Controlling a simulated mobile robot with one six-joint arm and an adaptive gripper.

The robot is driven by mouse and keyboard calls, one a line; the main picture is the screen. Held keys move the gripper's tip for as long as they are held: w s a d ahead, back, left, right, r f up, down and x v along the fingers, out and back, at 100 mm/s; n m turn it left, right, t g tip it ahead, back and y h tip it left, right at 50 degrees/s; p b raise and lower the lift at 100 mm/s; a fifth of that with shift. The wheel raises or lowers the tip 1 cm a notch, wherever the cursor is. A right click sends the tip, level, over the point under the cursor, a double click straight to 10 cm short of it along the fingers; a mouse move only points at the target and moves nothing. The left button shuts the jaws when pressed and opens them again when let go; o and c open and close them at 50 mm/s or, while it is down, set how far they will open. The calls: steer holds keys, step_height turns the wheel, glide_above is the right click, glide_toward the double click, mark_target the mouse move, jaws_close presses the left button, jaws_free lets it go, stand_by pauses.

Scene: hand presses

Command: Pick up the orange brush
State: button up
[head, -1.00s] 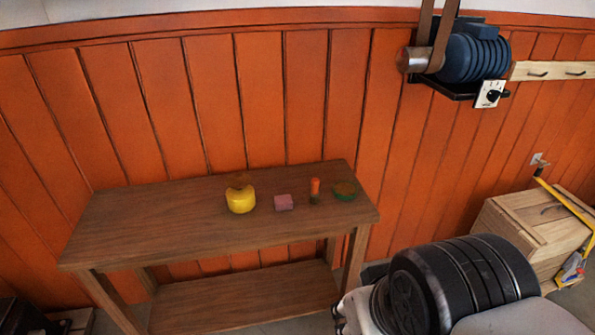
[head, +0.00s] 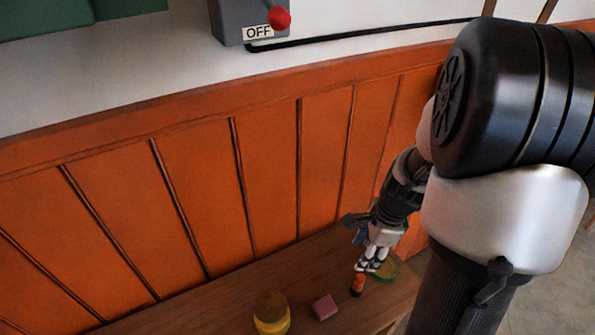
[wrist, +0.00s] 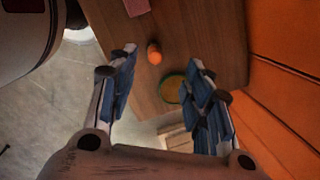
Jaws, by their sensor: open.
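The orange brush (head: 357,284) stands upright near the right part of the wooden table, with its orange top showing. In the wrist view the orange brush (wrist: 154,54) lies between and beyond my fingertips. My gripper (head: 371,264) is open and empty, just above and behind the brush in the head view. In the wrist view the two blue-padded fingers of my gripper (wrist: 163,62) are spread apart. I cannot tell the exact gap to the brush, and no contact is visible.
A green round object (head: 386,269) stands close to the brush on its right. A pink block (head: 324,307) and a yellow round object (head: 271,314) are to its left on the table (head: 230,300). An orange panelled wall (head: 275,180) rises behind the table.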

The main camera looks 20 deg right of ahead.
mark_target(362, 278)
steer(key=f+m+b, duration=0.1)
steer(key=f, duration=0.3)
steer(key=f+m+b, duration=0.1)
steer(key=f, duration=0.3)
steer(key=d+f+b, duration=0.1)
steer(key=f, duration=0.3)
steer(key=shift+s+f+m+b, duration=0.25)
steer(key=shift+f+m+b, duration=0.1)
steer(key=shift+f+m, duration=0.05)
steer(key=shift+w+a+f+b, duration=0.1)
steer(key=shift+w+f+b, duration=0.1)
steer(key=shift+f+b, duration=0.65)
steer(key=shift+w+f+b, duration=0.15)
steer(key=shift+f+b, duration=0.15)
steer(key=shift+f, duration=0.95)
steer(key=shift+w+a+f+b, duration=0.1)
steer(key=shift+w+f+b, duration=0.1)
steer(key=shift+f+b, duration=0.65)
steer(key=shift+f+p, duration=0.15)
steer(key=shift+p, duration=0.2)
steer(key=shift+c, duration=0.2)
steer(key=c, duration=1)
steer(key=shift+c, duration=0.2)
step_height(362, 278, up, 20)
steer(key=p, duration=0.8)
